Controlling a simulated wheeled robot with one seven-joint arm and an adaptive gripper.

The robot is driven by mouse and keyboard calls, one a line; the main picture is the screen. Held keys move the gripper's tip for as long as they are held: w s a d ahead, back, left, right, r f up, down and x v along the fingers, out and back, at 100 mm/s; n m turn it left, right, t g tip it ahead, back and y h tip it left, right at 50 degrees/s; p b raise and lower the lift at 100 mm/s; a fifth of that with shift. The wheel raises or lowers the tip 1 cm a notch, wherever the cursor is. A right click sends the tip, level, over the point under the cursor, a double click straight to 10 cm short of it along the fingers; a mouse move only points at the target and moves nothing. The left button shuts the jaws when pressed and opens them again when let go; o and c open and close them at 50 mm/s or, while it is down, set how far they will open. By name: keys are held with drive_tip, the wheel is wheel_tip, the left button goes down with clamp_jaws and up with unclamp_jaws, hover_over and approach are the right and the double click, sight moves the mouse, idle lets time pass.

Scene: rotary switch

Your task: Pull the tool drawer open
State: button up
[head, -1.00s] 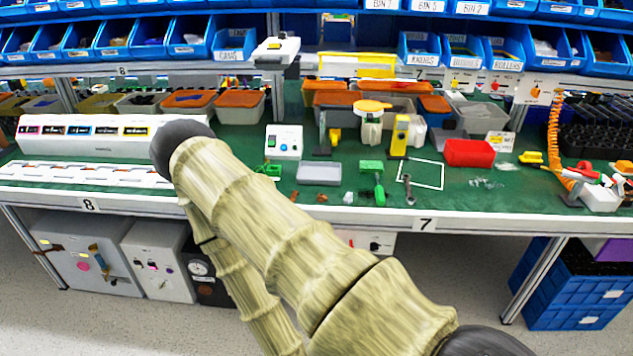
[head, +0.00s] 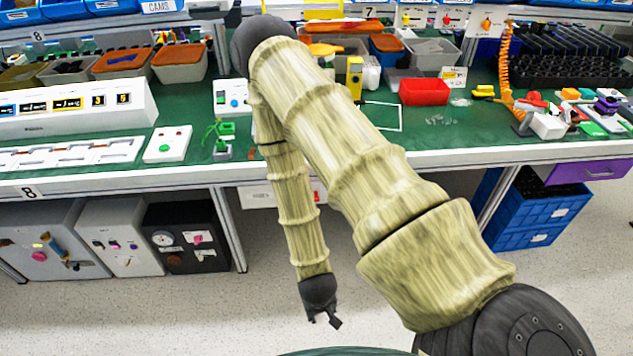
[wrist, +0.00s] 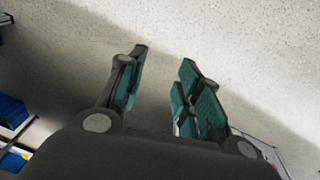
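A purple drawer (head: 590,171) with a pale bar handle (head: 603,174) hangs under the bench top at the right edge of the head view. It looks closed, and its right end reaches the picture's edge. My gripper (head: 322,318) hangs low over the floor in front of the bench, well left of the drawer and lower in the picture. In the wrist view my gripper (wrist: 163,65) has its two teal-padded fingers apart with only floor between them. It is open and empty, and the drawer is not recognisable there.
Blue crates (head: 535,213) stand under the bench, just left of the drawer. Grey and black boxes (head: 187,240) stand under the left bench. The bench edge (head: 440,160) runs above. Open floor (head: 580,265) lies below the drawer.

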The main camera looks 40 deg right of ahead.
drive_tip(key=w+d+r+m, duration=0.5)
drive_tip(key=w+r+m, duration=0.15)
drive_tip(key=w, duration=0.35)
drive_tip(key=w+d+r+m+p, duration=0.1)
drive_tip(key=w+d+r+m, duration=0.55)
drive_tip(key=w, duration=0.25)
drive_tip(key=w+d+r+m, duration=0.4)
drive_tip(key=w+r+m, duration=0.25)
drive_tip(key=w, duration=0.35)
drive_tip(key=shift+m+t, duration=0.3)
drive_tip(key=shift+m, duration=0.15)
drive_tip(key=shift+w+d+f, duration=0.2)
drive_tip(key=shift+w+f, duration=0.05)
drive_tip(key=shift+f, duration=1.5)
drive_tip(key=shift+w+d+f, duration=0.25)
drive_tip(key=shift+w+f, duration=0.05)
drive_tip(key=shift+f, duration=1.4)
drive_tip(key=shift+w+d+f, duration=0.2)
drive_tip(key=shift+w+f, duration=0.05)
drive_tip(key=shift+f, duration=1.5)
clamp_jaws()
